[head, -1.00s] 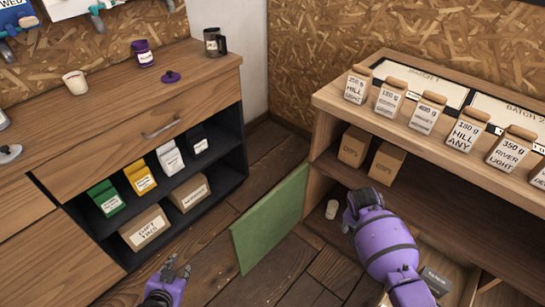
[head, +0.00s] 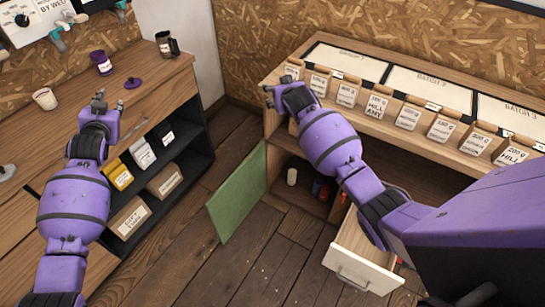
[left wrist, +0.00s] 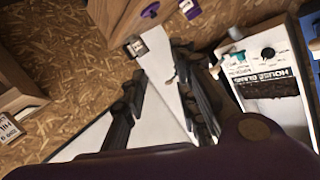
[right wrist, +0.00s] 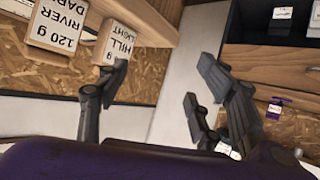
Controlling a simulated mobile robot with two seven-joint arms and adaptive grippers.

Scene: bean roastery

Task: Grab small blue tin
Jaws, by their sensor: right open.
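A small blue tin (head: 316,187) seems to stand inside the lower compartment of the right-hand cabinet, beside a small red one; both are tiny, so their details are unclear. My right gripper (head: 277,95) is open and empty, above the cabinet's left end and well above the tins. Its spread fingers show in the right wrist view (right wrist: 155,95). My left gripper (head: 98,103) is over the left counter's front edge, with its fingers apart and nothing between them in the left wrist view (left wrist: 160,85). No blue tin shows in either wrist view.
An open green door (head: 238,195) hangs at the right cabinet's left side. A pulled-out drawer (head: 347,266) juts out below my right arm. Several labelled pouches (head: 408,117) line the cabinet top. The floor between the furniture is clear.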

